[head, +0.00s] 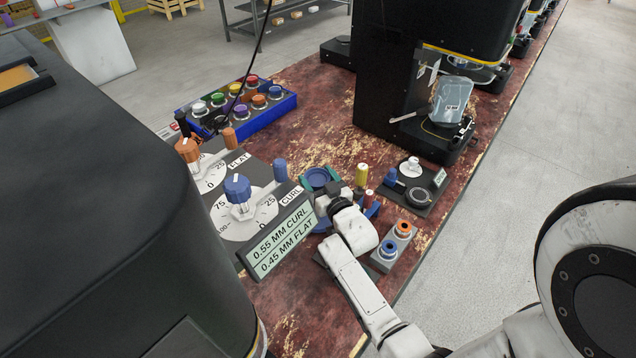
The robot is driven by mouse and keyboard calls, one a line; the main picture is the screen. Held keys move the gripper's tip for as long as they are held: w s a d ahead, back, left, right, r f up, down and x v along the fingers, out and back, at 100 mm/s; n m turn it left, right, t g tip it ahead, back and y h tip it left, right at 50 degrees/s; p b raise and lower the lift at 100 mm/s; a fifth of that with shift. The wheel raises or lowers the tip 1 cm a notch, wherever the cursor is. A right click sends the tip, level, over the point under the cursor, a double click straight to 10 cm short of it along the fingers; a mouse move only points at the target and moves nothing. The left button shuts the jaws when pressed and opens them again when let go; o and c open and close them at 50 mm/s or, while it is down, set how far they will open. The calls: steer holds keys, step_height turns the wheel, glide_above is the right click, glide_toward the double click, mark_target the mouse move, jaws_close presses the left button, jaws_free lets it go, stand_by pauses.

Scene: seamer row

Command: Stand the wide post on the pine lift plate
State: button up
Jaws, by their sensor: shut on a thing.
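My gripper (347,191) is low over the bench, seen from behind, with its fingertips partly hidden by my wrist. It is shut on the wide post, which I take to be the upright yellow post (361,173) at its right; the grip itself is hard to see. A narrower red post (370,197) stands just below and right of it, at a blue holder (373,211) partly hidden by my gripper. A dark blue round disc (319,177) on a green base (305,184) lies just behind and left of my gripper. I cannot tell whether this is the pine lift plate.
A dial panel with a sign (279,242) stands close at left. A grey block with orange and blue rings (392,246) and a dark plate with a white knob (411,168) are at right. A button box (240,107) and a black machine (393,80) stand farther back.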

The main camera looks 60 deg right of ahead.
steer(key=shift+f, duration=0.55)
steer(key=shift+f, duration=0.2)
steer(key=o, duration=1.7)
steer(key=shift+r, duration=0.1)
